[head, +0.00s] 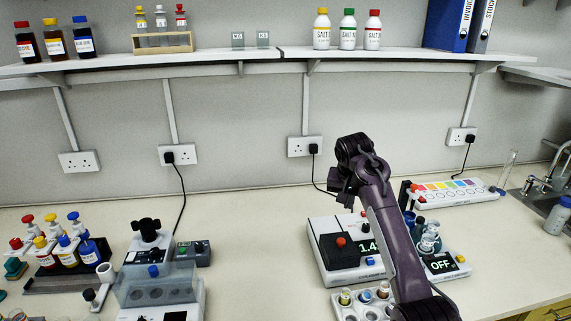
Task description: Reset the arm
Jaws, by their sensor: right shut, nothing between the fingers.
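My right arm (395,240) rises from the lower right over the bench, raised and bent at the top. My right gripper (341,191) is at its upper end, shut and empty, in the air in front of the back wall. It appears above a white device with a red knob (340,241) and a lit display, and I see it touching nothing. My left gripper is not in view.
A device reading OFF (441,265) and a colour-strip device (455,191) are at right. Shelves (270,52) hold bottles above. Bench between the left and right devices is clear.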

